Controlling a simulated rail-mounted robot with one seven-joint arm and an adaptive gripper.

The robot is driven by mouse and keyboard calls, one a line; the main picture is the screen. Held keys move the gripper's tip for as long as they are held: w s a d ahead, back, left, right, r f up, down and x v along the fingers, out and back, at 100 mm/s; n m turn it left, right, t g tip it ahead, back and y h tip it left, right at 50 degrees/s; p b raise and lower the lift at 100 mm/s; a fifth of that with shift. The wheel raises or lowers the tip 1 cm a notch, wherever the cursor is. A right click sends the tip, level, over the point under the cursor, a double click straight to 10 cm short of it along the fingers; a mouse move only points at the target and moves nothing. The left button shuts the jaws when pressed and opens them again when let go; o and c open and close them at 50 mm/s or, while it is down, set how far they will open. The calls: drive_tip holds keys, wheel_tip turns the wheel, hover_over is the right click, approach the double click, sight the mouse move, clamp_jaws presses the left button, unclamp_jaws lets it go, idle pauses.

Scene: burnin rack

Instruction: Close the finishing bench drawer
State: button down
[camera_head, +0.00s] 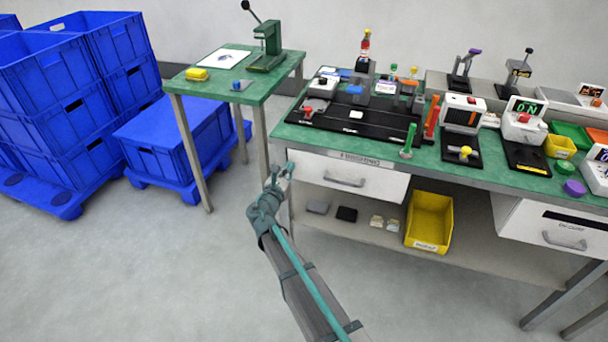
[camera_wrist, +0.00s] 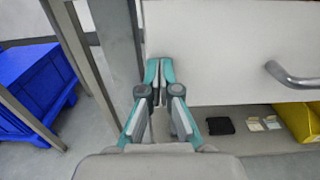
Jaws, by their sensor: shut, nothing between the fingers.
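The green-topped bench (camera_head: 470,178) has two white drawers with grey bar handles. The left drawer (camera_head: 315,172) sits under the bench's left end; how far it stands out is hard to tell. The right drawer (camera_head: 522,228) shows its side and seems to stand out from the bench. My gripper (camera_head: 280,174) is shut and empty, at the left end of the left drawer's front. In the wrist view, my fingertips (camera_wrist: 160,70) are together beside the left edge of a white drawer front (camera_wrist: 215,60); contact cannot be told.
Under the bench, a shelf holds a yellow bin (camera_head: 430,218) and small dark and pale items. A bench leg stands close to my gripper. A green side table (camera_head: 225,85) and blue crates (camera_head: 75,100) stand left. The front floor is open.

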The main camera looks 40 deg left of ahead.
drive_tip(key=shift+w+a+r, duration=0.1)
drive_tip(key=shift+w+a, duration=0.15)
drive_tip(key=shift+w, duration=0.1)
drive_tip(key=shift+w+a+r, duration=0.1)
